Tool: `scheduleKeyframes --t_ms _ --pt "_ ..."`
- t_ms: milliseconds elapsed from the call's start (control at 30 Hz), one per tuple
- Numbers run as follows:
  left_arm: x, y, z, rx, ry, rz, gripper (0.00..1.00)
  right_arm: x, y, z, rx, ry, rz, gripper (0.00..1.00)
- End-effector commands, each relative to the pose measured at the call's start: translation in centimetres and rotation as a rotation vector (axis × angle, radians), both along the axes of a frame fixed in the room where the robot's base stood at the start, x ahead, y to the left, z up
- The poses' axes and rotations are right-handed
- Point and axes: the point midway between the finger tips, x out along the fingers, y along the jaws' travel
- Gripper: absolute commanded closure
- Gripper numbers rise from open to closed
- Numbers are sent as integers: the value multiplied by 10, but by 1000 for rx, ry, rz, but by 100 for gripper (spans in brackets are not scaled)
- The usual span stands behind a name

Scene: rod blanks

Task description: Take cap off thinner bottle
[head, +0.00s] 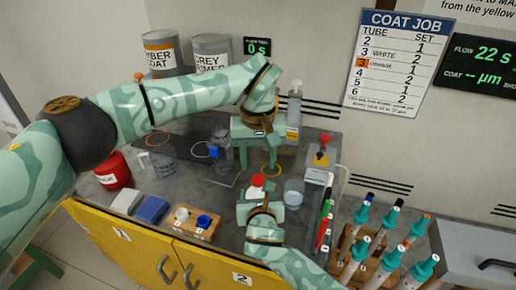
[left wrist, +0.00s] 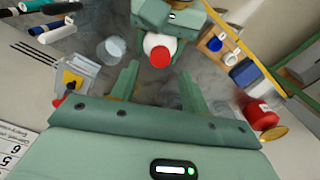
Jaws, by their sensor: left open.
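The thinner bottle looks to be the small white bottle (left wrist: 152,42) with a red cap (head: 257,181); the cap, on its top, also shows in the left wrist view (left wrist: 160,57). My right gripper (head: 262,200) comes from the front and appears closed around the bottle's body; its fingertips are partly hidden. My left gripper (head: 255,159) points down above and behind the bottle, open and empty. In the left wrist view, the red cap lies beyond the gap between the left fingers (left wrist: 159,88), touching neither.
A clear cup (head: 293,193) stands right of the bottle. A wooden holder (head: 196,226) with white and blue caps, a blue block (head: 151,209) and a red can (head: 113,171) are left. Teal-handled tools (head: 390,220) stand at right. Paint tins (head: 162,53) stand behind.

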Motion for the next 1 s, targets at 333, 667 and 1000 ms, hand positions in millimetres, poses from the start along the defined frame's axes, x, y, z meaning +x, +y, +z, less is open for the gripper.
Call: scheduleKeyframes --t_ms 333,667,1000 --pt "0 0 -46 0 1 2 54 0 0 0 -1 1 -1 100" --pt "0 0 -50 0 -1 3 62 0 0 0 -1 1 -1 100" --pt "0 0 -49 0 -1 11 100 0 0 0 -1 0 -1 100"
